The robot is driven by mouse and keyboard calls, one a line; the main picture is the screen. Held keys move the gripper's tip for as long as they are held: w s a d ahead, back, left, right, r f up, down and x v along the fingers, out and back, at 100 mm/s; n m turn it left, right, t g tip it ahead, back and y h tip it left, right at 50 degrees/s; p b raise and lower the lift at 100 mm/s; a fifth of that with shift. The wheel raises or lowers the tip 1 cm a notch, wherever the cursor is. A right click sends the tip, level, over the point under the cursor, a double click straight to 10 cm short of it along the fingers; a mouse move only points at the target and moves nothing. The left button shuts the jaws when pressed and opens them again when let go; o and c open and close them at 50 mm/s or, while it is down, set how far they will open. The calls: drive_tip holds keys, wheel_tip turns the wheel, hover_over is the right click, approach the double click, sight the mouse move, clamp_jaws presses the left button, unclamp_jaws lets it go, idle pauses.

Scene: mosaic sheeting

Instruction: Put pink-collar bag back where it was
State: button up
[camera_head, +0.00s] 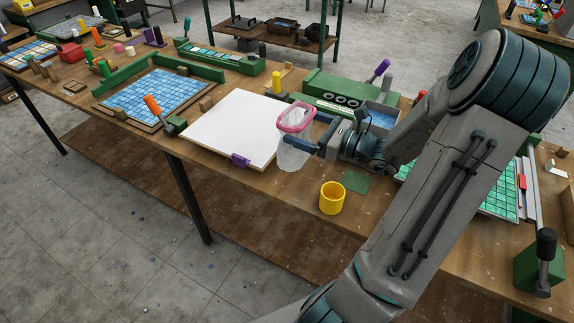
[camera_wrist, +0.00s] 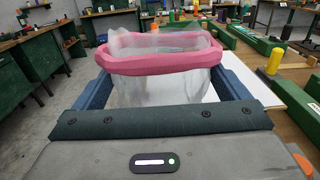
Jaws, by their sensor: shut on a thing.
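The pink-collar bag (camera_head: 296,118) is a clear bag with a pink band around its top. My gripper (camera_head: 304,141) is shut on it, with one blue finger on either side. The bag hangs upright over the front right part of the white board (camera_head: 228,127); I cannot tell whether its bottom touches anything. In the wrist view the pink collar (camera_wrist: 160,58) is level between the two fingers (camera_wrist: 165,95), and the clear body below is partly hidden by my gripper.
A yellow cup (camera_head: 332,199) and a flat green square (camera_head: 355,182) are on the wooden bench right of the bag. A purple clip (camera_head: 240,160) sits at the board's front edge. A green machine (camera_head: 345,92) stands behind. Blue mosaic sheeting (camera_head: 157,93) lies left.

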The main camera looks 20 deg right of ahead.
sight(305, 157)
drive_tip(key=shift+w+r, duration=0.1)
drive_tip(key=shift+w, duration=0.05)
drive_tip(key=shift+f+p, duration=0.5)
drive_tip(key=shift+f, duration=4.3)
drive_tip(key=o, duration=1.5)
drive_tip(key=shift+f+b, duration=0.4)
drive_tip(key=shift+b, duration=0.1)
drive_tip(key=v, duration=0.4)
drive_tip(key=b+v, duration=0.1)
drive_tip(key=v, duration=0.4)
drive_tip(key=r+b+v, duration=0.1)
drive_tip(key=v, duration=0.4)
drive_tip(key=shift+d, duration=0.1)
